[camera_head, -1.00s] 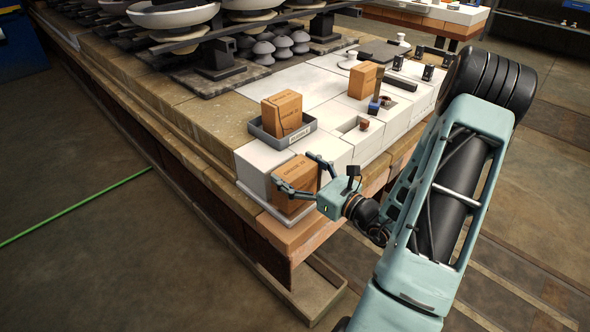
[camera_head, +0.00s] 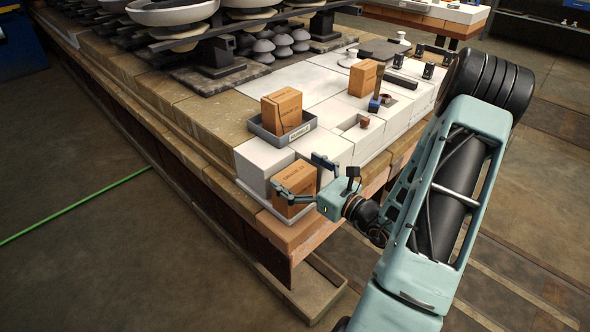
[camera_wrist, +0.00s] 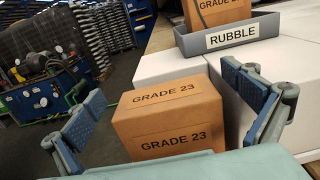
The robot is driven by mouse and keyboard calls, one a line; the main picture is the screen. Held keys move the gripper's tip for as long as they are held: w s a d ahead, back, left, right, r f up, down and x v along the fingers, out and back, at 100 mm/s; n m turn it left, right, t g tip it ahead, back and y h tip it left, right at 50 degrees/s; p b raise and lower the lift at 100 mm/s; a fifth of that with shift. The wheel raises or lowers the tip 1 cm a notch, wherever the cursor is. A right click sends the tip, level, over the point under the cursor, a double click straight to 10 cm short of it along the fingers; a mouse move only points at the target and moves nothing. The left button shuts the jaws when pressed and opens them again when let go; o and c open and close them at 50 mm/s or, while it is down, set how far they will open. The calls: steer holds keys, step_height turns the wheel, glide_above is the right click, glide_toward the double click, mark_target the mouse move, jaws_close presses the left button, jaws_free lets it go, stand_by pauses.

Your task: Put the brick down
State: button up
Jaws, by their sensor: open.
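An orange-brown brick marked "GRADE 23" (camera_head: 294,188) stands at the near corner of the bench, on the lower ledge against the white blocks. In the wrist view the brick (camera_wrist: 168,118) sits between my two fingers. My gripper (camera_head: 304,175) is open around it, with a gap showing between the brick and each finger pad in the wrist view (camera_wrist: 165,105). The brick's underside is hidden.
A grey tray labelled "RUBBLE" (camera_head: 254,129) holds another brick (camera_head: 282,110) just behind. A further brick (camera_head: 363,79) stands on the white surface (camera_head: 318,87). Stacked insulators (camera_head: 172,13) stand at the back left. The bench edge drops to the floor.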

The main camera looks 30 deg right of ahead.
steer(key=shift+r, duration=0.25)
steer(key=p+v, duration=0.2)
steer(key=v, duration=1)
steer(key=shift+r, duration=0.4)
